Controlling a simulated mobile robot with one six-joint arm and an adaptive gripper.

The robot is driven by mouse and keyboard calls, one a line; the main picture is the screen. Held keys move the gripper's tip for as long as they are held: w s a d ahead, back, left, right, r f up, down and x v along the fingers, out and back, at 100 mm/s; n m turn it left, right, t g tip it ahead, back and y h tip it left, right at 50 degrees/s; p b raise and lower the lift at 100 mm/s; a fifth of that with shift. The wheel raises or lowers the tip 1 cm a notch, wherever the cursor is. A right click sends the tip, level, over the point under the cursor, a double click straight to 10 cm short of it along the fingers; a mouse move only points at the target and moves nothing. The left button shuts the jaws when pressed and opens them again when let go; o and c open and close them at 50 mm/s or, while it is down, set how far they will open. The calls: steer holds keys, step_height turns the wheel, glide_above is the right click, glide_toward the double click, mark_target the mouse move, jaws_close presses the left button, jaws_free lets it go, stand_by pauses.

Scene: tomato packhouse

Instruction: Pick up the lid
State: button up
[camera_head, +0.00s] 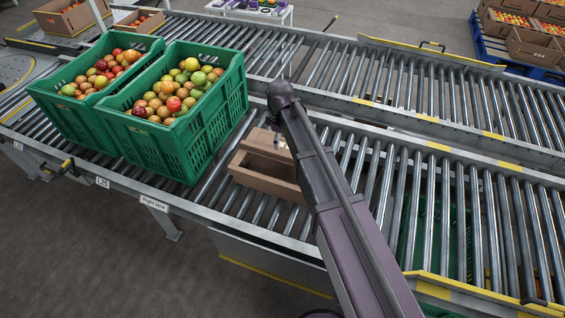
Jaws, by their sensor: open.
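A brown cardboard piece that looks like the lid (259,143) sits at the far side of an open brown carton (262,187) on the near roller conveyor. I cannot tell whether it rests on the carton's rim or is joined to it. The carton's visible inside looks empty. My dark arm crosses in front and covers the right end of both. A small grey part shows at the lid's right edge, too small to identify. My gripper is not clearly visible; it seems hidden behind my arm.
Two green crates (203,137) (74,122) full of tomatoes stand left of the carton, the nearer one close to it. Bare rollers (450,210) run to the right. A second conveyor (400,90) lies behind. Cartons of tomatoes stand on a blue pallet (487,50) at top right.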

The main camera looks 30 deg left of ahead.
mark_target(280, 153)
steer(key=shift+f+b, duration=0.65)
steer(key=shift+f, duration=0.3)
steer(key=shift+f, duration=0.15)
steer(key=shift+f+b, duration=2.45)
steer(key=shift+b, duration=0.15)
jaws_close()
